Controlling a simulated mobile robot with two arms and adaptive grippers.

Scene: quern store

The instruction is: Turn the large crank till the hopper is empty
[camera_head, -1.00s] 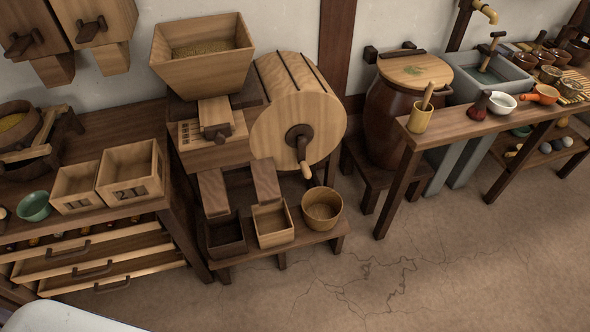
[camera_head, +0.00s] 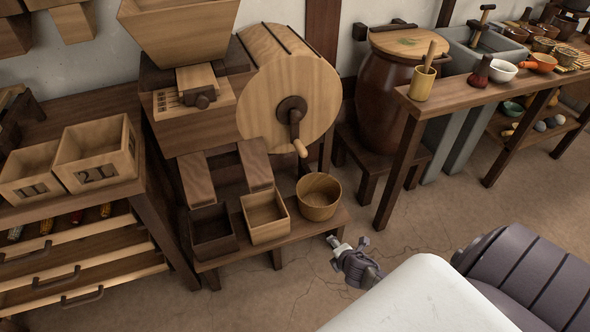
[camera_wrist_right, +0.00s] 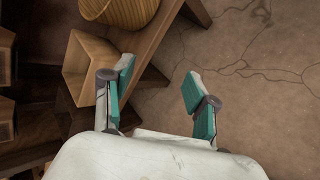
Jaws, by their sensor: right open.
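The large crank (camera_head: 293,118) is a dark arm with a pale wooden handle on the round front of the wooden drum (camera_head: 270,90). The handle points down and slightly right. The wooden hopper (camera_head: 182,35) stands on the mill to the left of the drum. Its top is cut off by the picture edge, so its contents are hidden. My right gripper (camera_head: 349,246) is low in front of the mill bench, below and right of the crank and apart from it. In the right wrist view my gripper (camera_wrist_right: 158,75) is open and empty. My left gripper is not in view.
A bench (camera_head: 290,238) below the mill holds two square boxes and a round wooden tub (camera_head: 318,196). In the wrist view the tub (camera_wrist_right: 120,10) and a box (camera_wrist_right: 88,68) lie near the left finger. A lidded barrel (camera_head: 385,95) and a long table (camera_head: 460,95) stand right.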

